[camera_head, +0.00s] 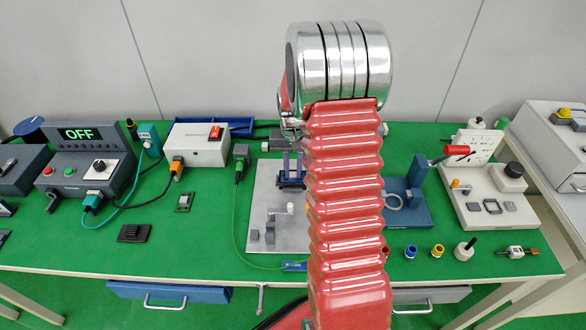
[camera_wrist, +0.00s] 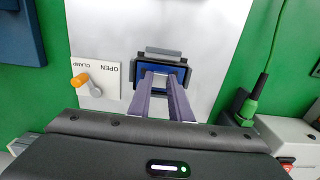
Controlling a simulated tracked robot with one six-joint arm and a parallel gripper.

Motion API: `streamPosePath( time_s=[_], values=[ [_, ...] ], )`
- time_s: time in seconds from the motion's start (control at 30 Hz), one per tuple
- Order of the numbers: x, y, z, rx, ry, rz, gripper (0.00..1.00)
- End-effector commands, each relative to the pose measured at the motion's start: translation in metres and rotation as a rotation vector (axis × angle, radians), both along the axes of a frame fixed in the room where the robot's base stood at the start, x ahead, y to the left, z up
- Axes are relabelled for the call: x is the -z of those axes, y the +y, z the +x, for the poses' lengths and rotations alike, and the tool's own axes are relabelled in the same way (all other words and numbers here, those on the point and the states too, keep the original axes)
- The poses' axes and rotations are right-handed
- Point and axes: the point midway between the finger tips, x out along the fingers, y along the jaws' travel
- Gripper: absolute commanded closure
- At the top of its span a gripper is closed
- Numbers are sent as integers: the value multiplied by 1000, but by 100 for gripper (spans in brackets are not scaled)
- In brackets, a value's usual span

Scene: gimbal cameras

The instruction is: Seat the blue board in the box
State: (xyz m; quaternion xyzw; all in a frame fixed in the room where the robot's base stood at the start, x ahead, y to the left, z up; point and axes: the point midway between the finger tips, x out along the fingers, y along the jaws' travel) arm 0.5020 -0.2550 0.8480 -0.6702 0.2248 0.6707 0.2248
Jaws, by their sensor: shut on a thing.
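The blue board (camera_wrist: 180,72) shows in the wrist view inside the outline of a dark rectangular box (camera_wrist: 136,101) on a pale plate (camera_wrist: 215,30). My gripper (camera_wrist: 160,77) reaches down with its grey-purple fingers shut on the board. The fingers cover its middle, and I cannot tell whether the board rests fully down. Beside the box is a clamp with an orange-tipped lever (camera_wrist: 79,80) and a label reading OPEN and CLAMP. In the head view the fingers (camera_head: 292,168) stand over the box, partly hidden by my red arm.
A control unit with an OFF display (camera_head: 78,134) and a white box with a red switch (camera_head: 198,145) stand left. A green connector (camera_head: 240,153) trails a cable. A blue stand (camera_head: 408,200) and a white panel (camera_head: 487,190) stand right. Several small plugs lie in front.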

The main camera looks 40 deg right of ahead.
Motion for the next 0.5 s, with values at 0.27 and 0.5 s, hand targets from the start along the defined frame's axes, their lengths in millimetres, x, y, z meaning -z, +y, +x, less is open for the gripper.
streamPosePath(
  time_s=[0.27, 0.5],
  values=[
    [5, 0, 0, 0, 1, 1, 98],
    [9, 0, 0, 0, 0, 0, 98]
  ],
)
